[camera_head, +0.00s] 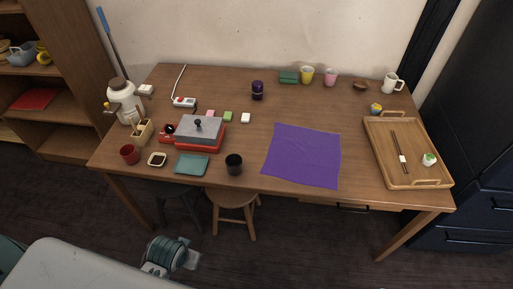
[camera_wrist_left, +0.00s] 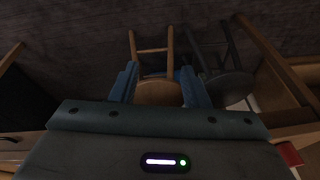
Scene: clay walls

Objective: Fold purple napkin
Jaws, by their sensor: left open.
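The purple napkin (camera_head: 302,155) lies spread flat, unfolded and slightly wrinkled on the wooden table (camera_head: 260,130), right of centre near the front edge. Its sides are a little uneven. In the left wrist view my left gripper (camera_wrist_left: 159,72) is open, with its two blue fingers apart and nothing between them. It is away from the napkin and faces the stools by the table. The napkin is not in the left wrist view. My right gripper is not in view.
A wooden tray (camera_head: 411,180) with chopsticks and a small cup stands right of the napkin. A black cup (camera_head: 234,164) and a teal cloth (camera_head: 191,164) are to its left. A red-based box (camera_head: 200,132) stands farther left. A wooden stool (camera_head: 232,199) is under the front edge. The table behind the napkin is mostly clear.

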